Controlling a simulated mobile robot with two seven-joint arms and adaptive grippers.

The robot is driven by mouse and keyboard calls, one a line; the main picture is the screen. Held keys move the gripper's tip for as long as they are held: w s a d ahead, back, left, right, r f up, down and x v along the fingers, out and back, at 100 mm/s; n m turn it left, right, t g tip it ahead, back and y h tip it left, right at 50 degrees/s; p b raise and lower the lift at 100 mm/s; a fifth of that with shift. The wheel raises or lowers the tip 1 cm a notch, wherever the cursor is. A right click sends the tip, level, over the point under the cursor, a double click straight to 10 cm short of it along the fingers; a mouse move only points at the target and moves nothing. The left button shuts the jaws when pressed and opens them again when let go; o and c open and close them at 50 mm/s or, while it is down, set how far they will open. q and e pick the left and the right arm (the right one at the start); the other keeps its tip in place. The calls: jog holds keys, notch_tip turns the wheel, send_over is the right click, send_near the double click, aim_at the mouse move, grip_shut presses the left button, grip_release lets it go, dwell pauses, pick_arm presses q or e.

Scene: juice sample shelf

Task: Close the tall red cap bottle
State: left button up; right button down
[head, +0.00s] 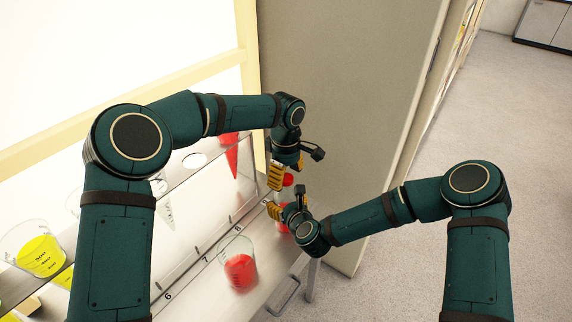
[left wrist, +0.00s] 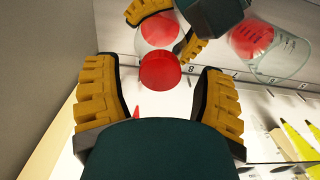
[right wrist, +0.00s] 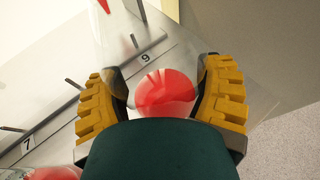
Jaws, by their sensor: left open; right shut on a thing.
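The tall bottle with red contents (head: 284,225) stands on the shelf near its right end, partly hidden by my grippers. My right gripper (head: 279,211) is shut on its clear body; the red contents (right wrist: 165,92) show between the fingers in the right wrist view. The red cap (head: 288,180) is at the bottle's top, and the left wrist view shows it (left wrist: 160,72) from above. I cannot tell whether it is seated. My left gripper (head: 277,180) is open above the bottle, its fingers apart on either side of the cap in its wrist view.
A beaker with red contents (head: 240,270) stands left of the bottle, near the shelf's front. A red cone (head: 231,155) is behind. A beaker with yellow contents (head: 40,256) is far left. A grey panel (head: 335,90) rises close behind my left gripper.

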pick_arm(q)
jog(key=shift+f, duration=0.4)
grip_shut()
jog(key=m, duration=0.7)
jog(key=shift+m, duration=0.3)
jog(key=m, duration=0.3)
jog(key=shift+m, duration=0.3)
jog(key=m, duration=0.5)
